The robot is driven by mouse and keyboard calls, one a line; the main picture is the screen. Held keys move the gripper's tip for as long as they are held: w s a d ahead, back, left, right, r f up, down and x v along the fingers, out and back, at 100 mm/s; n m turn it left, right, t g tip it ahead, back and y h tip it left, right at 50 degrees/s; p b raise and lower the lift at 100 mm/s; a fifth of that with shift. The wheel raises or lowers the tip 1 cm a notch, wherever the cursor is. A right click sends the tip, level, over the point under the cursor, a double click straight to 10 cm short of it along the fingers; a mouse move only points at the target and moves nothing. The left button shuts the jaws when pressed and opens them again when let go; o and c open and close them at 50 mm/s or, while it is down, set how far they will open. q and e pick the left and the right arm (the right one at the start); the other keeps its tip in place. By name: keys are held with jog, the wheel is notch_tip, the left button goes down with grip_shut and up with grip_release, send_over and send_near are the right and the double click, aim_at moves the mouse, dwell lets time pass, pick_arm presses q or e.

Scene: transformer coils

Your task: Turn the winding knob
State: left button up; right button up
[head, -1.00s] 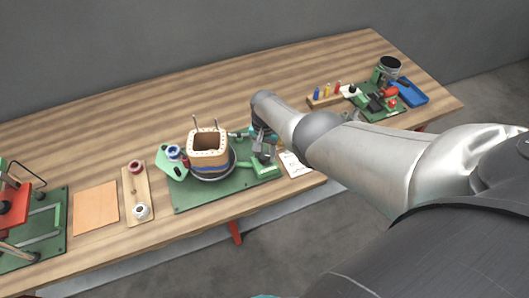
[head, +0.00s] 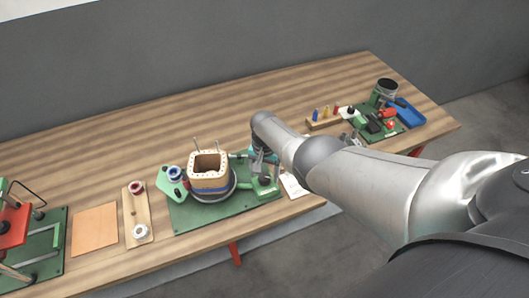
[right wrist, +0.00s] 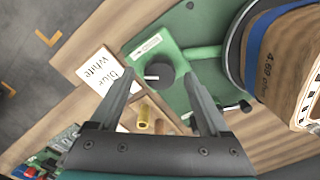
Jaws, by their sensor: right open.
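The winding station is a green base plate (head: 190,220) holding a wooden coil former (head: 209,180) with a blue band, which also shows in the right wrist view (right wrist: 285,65). A dark round knob (right wrist: 159,74), likely the winding knob, sits on a green bracket (right wrist: 150,48) at the plate's edge in the right wrist view. My right gripper (right wrist: 159,78) is open, its two fingers on either side of the knob in the picture; contact cannot be told. In the head view my right gripper (head: 261,163) is beside the former and hides the knob. My left gripper is not in view.
A label card (right wrist: 104,73) reading "blue" and "white" lies beside the plate. Wire spools (head: 135,188) stand on a wooden strip to the left, next to an orange sheet (head: 95,230). A blue tray (head: 408,113) lies at the far right. The back of the bench (head: 130,142) is clear.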

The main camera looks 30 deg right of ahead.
notch_tip(320, 180, up, 10)
jog(key=p, duration=0.6)
notch_tip(320, 180, up, 4)
send_over(265, 176)
jog(key=shift+r+b, duration=0.15)
jog(key=shift+b, duration=0.2)
jog(key=shift+a, duration=0.1)
